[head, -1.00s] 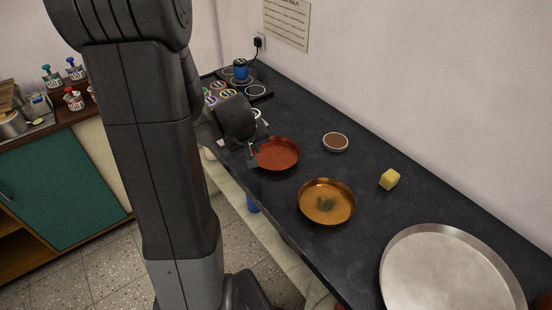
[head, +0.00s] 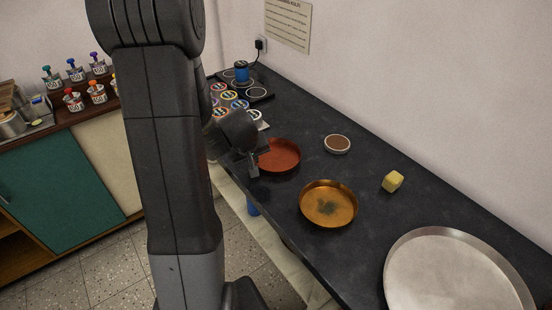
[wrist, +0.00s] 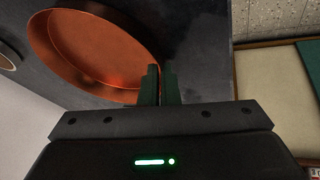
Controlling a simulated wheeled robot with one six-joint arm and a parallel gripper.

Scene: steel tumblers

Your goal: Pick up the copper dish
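The copper dish (head: 279,155) is a round, shallow, reddish dish on the dark counter, left of and behind a golden dish. It fills the upper left of the wrist view (wrist: 85,45). My gripper (head: 254,168) is at the dish's left edge in the head view. In the wrist view its two dark fingers (wrist: 161,85) stand close together at the dish's right-hand rim, with the rim running in between them. They look shut on the rim, though the contact itself is partly hidden. The dish appears to rest on the counter.
The golden dish (head: 328,204) with a dark patch inside stands close in front. A small brown-topped round dish (head: 337,144), a yellow block (head: 393,181) and a large steel tray (head: 455,275) lie to the right. Several coloured-lidded tins (head: 228,95) stand behind my gripper.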

